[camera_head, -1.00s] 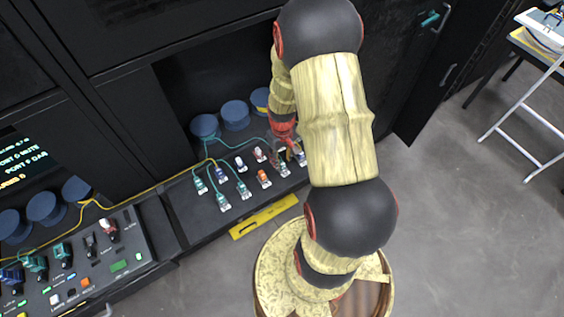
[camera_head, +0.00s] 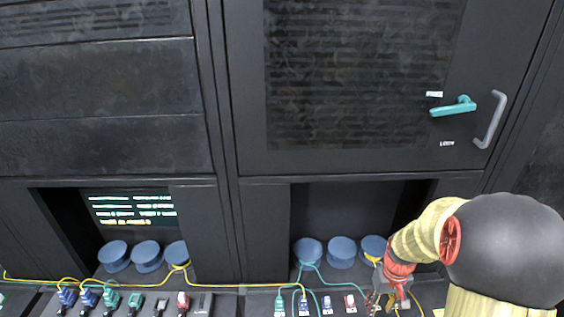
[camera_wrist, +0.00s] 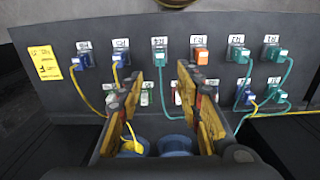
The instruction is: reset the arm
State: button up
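My arm comes in at the right of the head view, and my gripper (camera_head: 388,292) hangs low at the bottom edge, in front of the right-hand recess. In the wrist view my gripper (camera_wrist: 160,80) shows two yellow, worn fingers standing apart with a clear gap. Nothing is held between them. Beyond the fingertips is a panel (camera_wrist: 220,85) with labelled ports, several holding teal, blue or orange connectors. Whether a fingertip touches the panel, I cannot tell.
Blue round spools (camera_head: 342,252) stand in the recess near my gripper; more spools (camera_head: 146,256) stand at the left below a lit screen (camera_head: 132,207). Yellow cable (camera_head: 230,285) and teal cables run along the front. A cabinet door has a teal handle (camera_head: 453,107).

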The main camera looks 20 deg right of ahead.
jog(key=s+a+r+n+t+b, duration=0.1)
jog(key=s+a+r+t+b, duration=0.1)
jog(key=a+r+b, duration=0.4)
jog(key=s+a+r+n+t+b, duration=0.1)
jog(key=s+a+r+t+b, duration=0.2)
jog(key=a+r, duration=0.6)
jog(key=s+a+b, duration=0.2)
jog(key=a+b, duration=0.1)
jog(key=a, duration=0.4)
jog(key=shift+s+a+n+t+b, duration=0.2)
jog(key=shift+a+n+t+b, duration=0.1)
jog(key=shift+a+n+b, duration=0.1)
